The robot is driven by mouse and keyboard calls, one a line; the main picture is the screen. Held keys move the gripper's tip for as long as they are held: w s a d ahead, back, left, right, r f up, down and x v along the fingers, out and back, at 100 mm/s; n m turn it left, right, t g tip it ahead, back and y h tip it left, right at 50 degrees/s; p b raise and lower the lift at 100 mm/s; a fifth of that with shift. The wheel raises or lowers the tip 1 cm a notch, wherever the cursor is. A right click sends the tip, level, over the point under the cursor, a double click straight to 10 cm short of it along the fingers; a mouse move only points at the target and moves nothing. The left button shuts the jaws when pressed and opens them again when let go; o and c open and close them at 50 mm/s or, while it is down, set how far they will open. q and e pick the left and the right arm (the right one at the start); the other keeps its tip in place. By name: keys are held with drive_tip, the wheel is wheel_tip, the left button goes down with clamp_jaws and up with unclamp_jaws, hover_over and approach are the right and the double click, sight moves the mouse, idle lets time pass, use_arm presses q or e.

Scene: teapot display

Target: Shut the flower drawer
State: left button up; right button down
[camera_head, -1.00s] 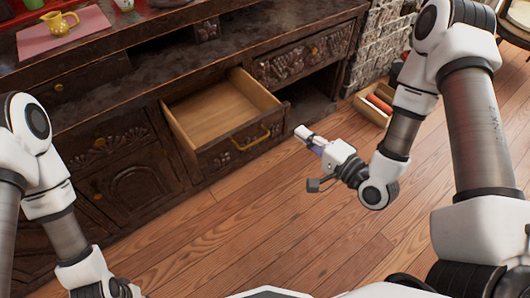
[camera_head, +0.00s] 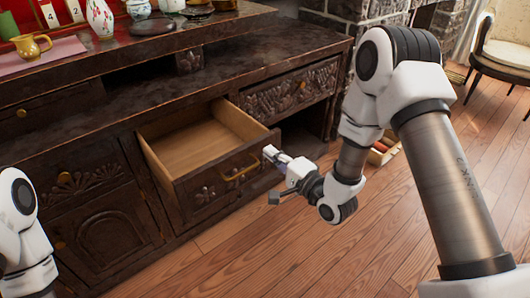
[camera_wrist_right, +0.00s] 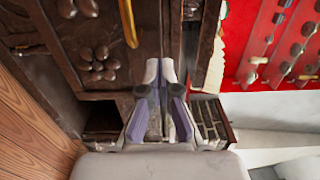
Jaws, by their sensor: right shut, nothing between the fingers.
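The flower drawer (camera_head: 196,190) is a dark wooden drawer with carved flowers and a brass bar handle (camera_head: 243,172). It stands pulled out of the cabinet, and its light wood inside (camera_head: 195,150) looks empty. The carved front also shows at the upper left of the right wrist view (camera_wrist_right: 88,48). My right gripper (camera_head: 270,152) is shut and empty, close to the right end of the drawer front. In the right wrist view its fingertips (camera_wrist_right: 160,68) are near the front's edge; I cannot tell whether they touch it. My left gripper is out of view.
The dark carved cabinet (camera_head: 105,130) has a closed carved drawer (camera_head: 290,92) above an open recess right of the flower drawer. A wooden box with red items (camera_head: 380,150) sits on the floor at right. A yellow pitcher (camera_head: 30,46) and vases stand on top.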

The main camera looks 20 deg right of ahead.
sight(258, 143)
drive_tip(key=x, duration=0.2)
drive_tip(key=shift+w+a+f, duration=0.1)
drive_tip(key=shift+w, duration=0.15)
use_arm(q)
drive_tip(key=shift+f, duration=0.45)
use_arm(e)
drive_tip(key=shift+w, duration=0.25)
drive_tip(key=shift+w+a, duration=0.1)
